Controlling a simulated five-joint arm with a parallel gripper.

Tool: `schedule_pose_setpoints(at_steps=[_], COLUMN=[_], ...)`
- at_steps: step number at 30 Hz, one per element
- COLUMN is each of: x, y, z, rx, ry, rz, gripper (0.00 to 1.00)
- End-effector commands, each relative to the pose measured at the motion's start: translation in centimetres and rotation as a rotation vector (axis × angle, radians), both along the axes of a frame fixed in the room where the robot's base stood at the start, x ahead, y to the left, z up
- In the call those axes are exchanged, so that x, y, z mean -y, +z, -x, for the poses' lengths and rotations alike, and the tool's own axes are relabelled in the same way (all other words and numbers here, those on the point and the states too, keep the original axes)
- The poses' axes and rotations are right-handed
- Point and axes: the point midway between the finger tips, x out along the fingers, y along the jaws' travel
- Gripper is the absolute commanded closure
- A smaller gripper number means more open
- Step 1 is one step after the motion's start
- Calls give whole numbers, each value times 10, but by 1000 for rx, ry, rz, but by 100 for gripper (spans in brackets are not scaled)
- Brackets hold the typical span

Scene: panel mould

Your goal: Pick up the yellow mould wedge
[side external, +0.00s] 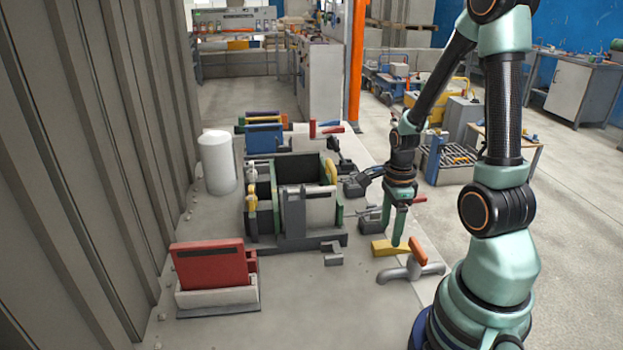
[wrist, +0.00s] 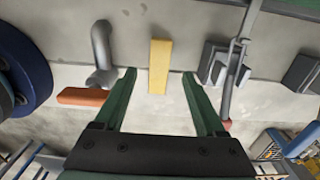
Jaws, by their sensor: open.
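The yellow mould wedge (side external: 388,248) lies on the grey surface near its right edge in the side external view. In the wrist view the wedge (wrist: 160,62) shows as an upright yellow bar between my fingertips in the picture. My gripper (side external: 393,230) points down, with its green fingers close to the wedge in the side external view. In the wrist view my gripper (wrist: 159,76) is open, with a finger on each side of the wedge's near end. Nothing is held. I cannot tell the exact height of the fingertips above the wedge.
The green-ended mould (side external: 290,200) and a red block (side external: 211,266) stand to the left. A ribbed wall (side external: 85,150) bounds the left.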

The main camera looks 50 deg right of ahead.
Motion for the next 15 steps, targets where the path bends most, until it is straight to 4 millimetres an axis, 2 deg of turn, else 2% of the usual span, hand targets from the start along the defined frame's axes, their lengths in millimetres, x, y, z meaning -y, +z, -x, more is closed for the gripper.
schedule_pose_setpoints(at_steps=[9, 15], x=[0, 0], y=[-37, -45], z=[2, 1], rx=[-3, -1], ry=[0, 0], rz=[-3, -1], gripper=[28, 28])
